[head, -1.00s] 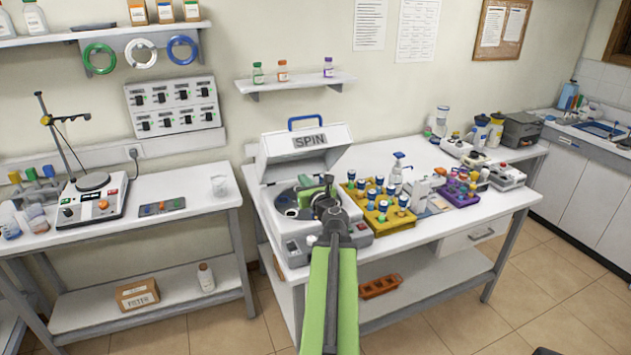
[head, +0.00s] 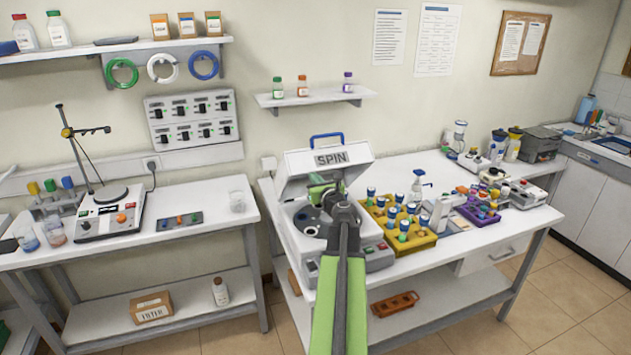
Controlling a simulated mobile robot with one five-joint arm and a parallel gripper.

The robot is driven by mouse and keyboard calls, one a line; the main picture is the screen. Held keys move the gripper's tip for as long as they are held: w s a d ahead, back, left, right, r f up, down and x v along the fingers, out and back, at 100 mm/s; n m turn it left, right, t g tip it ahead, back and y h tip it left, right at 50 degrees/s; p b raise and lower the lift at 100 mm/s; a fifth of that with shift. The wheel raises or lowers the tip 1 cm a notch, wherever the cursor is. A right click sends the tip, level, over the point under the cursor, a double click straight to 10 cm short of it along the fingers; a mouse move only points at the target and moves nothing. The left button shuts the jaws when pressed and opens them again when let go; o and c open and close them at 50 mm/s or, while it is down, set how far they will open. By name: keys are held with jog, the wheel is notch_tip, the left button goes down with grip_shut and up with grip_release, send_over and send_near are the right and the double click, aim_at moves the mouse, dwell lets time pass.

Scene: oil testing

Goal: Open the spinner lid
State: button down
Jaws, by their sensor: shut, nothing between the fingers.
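The spinner (head: 304,241) is a white box machine on the right-hand bench. Its lid (head: 306,169), marked SPIN, with a blue handle (head: 327,137), is tilted up at the back. The round bowl inside shows, partly covered by my arm. My gripper (head: 318,188), with green fingers, is at the front of the raised lid, above the bowl. Its fingers look closed with nothing held. Whether the fingers touch the lid cannot be told from this angle.
Yellow racks (head: 402,238) of blue-capped vials stand close to the right of the spinner. A wall shelf (head: 315,97) with small bottles is above. A gap separates the left bench (head: 200,215).

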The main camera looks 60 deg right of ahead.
aim_at(307, 154)
jog(key=shift+s, duration=0.1)
jog(key=w+d+r+p, duration=0.1)
jog(key=w+r+p, duration=0.1)
jog(key=p, duration=0.2)
jog(key=w+d+r+g+y+p, duration=0.1)
jog(key=w+d+r+p, duration=0.1)
jog(key=p, duration=0.3)
jog(key=w+d+r+g+p, duration=0.1)
jog(key=w+d+r+p, duration=0.1)
jog(key=p, duration=0.3)
jog(key=shift+w+r+y, duration=0.2)
jog(key=shift+r, duration=0.25)
jog(key=shift+w+r+y, duration=0.15)
jog(key=shift+r+y, duration=0.05)
jog(key=shift+r, duration=0.25)
jog(key=w+d+r+p, duration=0.3)
jog(key=w+d, duration=0.7)
jog(key=w, duration=0.4)
jog(key=shift+w+r+g+p, duration=0.2)
jog(key=shift+r+g+p, duration=0.1)
jog(key=shift+p, duration=0.1)
